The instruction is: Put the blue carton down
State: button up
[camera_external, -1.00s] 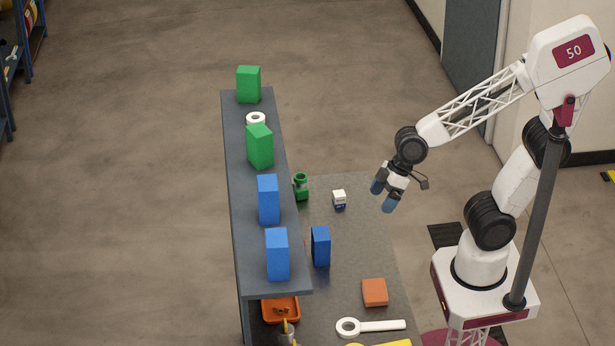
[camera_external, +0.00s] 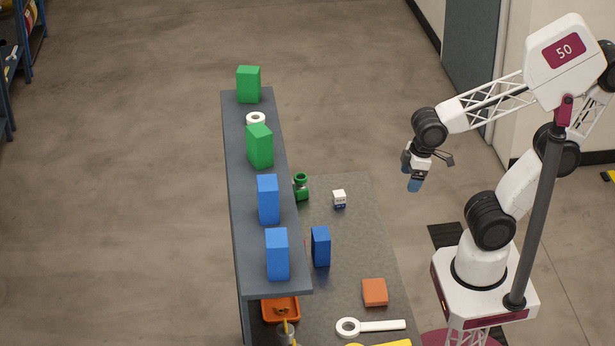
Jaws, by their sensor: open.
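A blue carton (camera_external: 320,246) stands upright on the grey table, just right of the raised shelf. Two more blue cartons stand upright on the shelf, one near its front end (camera_external: 277,254) and one a little behind it (camera_external: 268,199). My gripper (camera_external: 411,174) is open and empty. It hangs in the air to the right of the shelf and the cartons, over or just beyond the table's right edge, and touches nothing.
The grey shelf (camera_external: 233,200) also holds two green cartons (camera_external: 260,146) and a white ring (camera_external: 256,118). On the table (camera_external: 350,270) are a green object (camera_external: 301,186), a small white-and-blue box (camera_external: 339,199), an orange block (camera_external: 374,292) and a white ring-ended tool (camera_external: 372,326). An orange tray (camera_external: 281,309) sits low at the front.

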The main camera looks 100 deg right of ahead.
jog(key=shift+w, duration=0.15)
jog(key=n+g, duration=0.3)
jog(key=n, duration=1.5)
send_over(321, 234)
notch_tip(321, 234, down, 11)
jog(key=shift+f, duration=0.3)
jog(key=shift+f, duration=0.1)
jog(key=shift+f, duration=1.2)
jog(key=shift+f, duration=0.1)
